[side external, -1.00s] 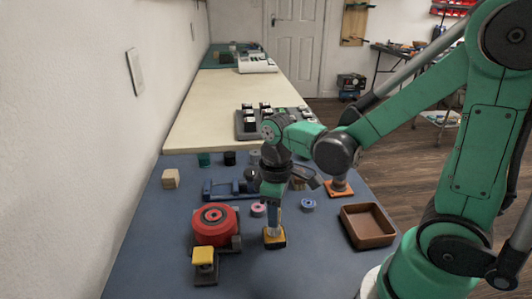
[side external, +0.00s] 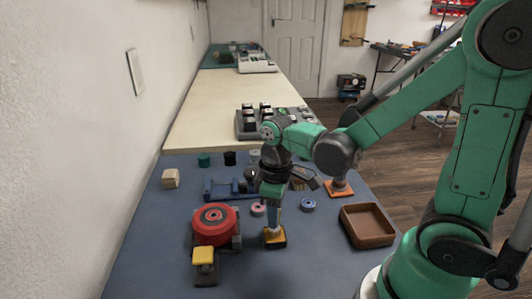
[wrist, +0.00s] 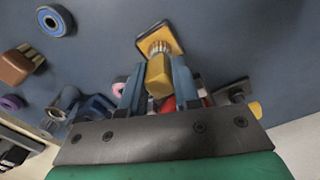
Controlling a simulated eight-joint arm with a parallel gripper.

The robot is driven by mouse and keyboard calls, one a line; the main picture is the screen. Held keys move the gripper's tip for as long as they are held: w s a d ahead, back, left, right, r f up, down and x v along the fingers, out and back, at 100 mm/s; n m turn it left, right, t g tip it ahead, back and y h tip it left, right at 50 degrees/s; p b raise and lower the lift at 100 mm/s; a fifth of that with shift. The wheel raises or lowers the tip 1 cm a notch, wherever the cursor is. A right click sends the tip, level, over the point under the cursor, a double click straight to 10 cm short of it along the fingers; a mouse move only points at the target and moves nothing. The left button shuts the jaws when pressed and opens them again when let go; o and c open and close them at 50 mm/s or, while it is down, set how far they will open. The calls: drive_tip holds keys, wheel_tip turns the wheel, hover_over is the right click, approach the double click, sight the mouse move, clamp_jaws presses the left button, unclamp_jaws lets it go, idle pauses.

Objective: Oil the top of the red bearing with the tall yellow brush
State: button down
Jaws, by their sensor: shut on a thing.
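The yellow brush (wrist: 158,76) stands upright with its bristles down on a square yellow stand (side external: 274,238); the stand also shows in the wrist view (wrist: 163,36). My gripper (side external: 275,204) points down and is shut on the brush handle, with its blue fingers (wrist: 157,88) on either side. The fingers hide much of the handle in the side view. The red bearing (side external: 215,232), a round red housing with a dark ring on top, sits to the left of the brush, apart from it. In the wrist view it is mostly hidden behind the gripper.
A yellow block on a dark base (side external: 204,257) stands in front of the bearing. Pink (side external: 258,209) and blue (side external: 308,205) rings, a blue fixture (side external: 222,189) and an orange stand (side external: 339,188) lie behind. A brown tray (side external: 369,225) is at right. The front mat is clear.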

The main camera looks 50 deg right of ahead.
drive_tip(key=shift+r, duration=3.35)
